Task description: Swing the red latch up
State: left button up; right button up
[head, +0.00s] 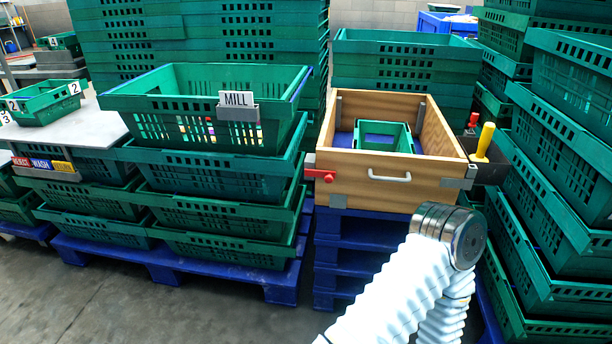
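The red latch (320,175) is on the lower left front corner of an open wooden box (355,170). Its red arm lies about level, pointing right along the front face, and ends in a round red knob. The box has a white handle (389,176) on its front and metal corner brackets. One of my arms, in a white ribbed sleeve with a metal joint, comes up from the bottom right in front of the box, clear of the latch in the picture. No gripper fingers show, and my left arm is out of view.
The box stands on stacked blue pallets (338,254) and holds a small green crate (368,133). A dark holder at its right has yellow- and red-handled tools (485,140). Green crates crowd both sides; one bears a MILL sign (237,99). Floor is clear at lower left.

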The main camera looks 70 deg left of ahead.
aim_at(328, 176)
jog(key=u, duration=2.05)
